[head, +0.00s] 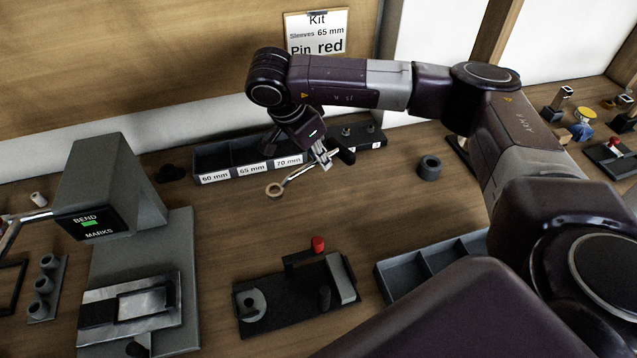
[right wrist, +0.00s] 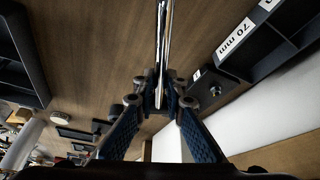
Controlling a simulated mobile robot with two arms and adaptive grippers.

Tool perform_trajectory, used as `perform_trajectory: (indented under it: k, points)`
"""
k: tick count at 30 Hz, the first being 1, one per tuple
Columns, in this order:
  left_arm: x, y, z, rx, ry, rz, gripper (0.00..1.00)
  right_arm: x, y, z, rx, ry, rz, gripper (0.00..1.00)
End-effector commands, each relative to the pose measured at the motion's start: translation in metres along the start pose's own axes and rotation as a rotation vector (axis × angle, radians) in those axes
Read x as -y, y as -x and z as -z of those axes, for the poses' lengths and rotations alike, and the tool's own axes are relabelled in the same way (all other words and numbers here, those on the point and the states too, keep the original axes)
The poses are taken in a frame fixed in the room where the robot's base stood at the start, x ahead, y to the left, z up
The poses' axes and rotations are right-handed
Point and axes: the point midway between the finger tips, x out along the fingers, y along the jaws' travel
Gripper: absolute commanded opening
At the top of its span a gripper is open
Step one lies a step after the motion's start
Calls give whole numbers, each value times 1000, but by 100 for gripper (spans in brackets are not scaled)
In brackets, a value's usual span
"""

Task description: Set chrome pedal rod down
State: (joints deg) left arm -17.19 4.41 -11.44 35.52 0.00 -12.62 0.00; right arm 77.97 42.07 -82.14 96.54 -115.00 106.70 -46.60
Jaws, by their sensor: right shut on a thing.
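The chrome pedal rod (head: 297,174) is a thin, bent, shiny bar with a tan ring at its left end, seen in the head view. My right gripper (head: 322,160) is shut on it, just in front of the labelled sleeve bin. In the right wrist view, the rod (right wrist: 163,40) runs up the picture from between the fingertips (right wrist: 160,97). The rod appears to be above the wooden bench; the exact gap cannot be told. My left gripper does not show.
The sleeve bin (head: 214,178) is marked 60, 65 and 70 mm. A black fixture (head: 280,312) with a red knob stands in front, beside a grey divided tray (head: 400,279). The bend machine (head: 105,180) is at left. A dark ring (head: 429,168) stands at right. Bench between is clear.

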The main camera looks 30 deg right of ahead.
Motion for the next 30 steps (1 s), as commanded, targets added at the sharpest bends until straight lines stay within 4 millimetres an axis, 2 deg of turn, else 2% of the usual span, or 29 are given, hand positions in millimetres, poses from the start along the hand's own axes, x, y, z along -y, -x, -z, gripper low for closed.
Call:
perform_trajectory:
  k: [3,6,14,20,30]
  points:
    - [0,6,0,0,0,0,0,0,-24,-10,-1,0,-2,0]
    - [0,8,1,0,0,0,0,0,-38,-16,-1,0,-1,0]
    - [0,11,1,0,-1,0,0,0,-56,-24,-1,0,-1,0]
    - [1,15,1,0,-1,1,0,0,-83,-34,-1,-1,-1,0]
    - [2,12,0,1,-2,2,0,1,-89,-37,0,-1,2,0]
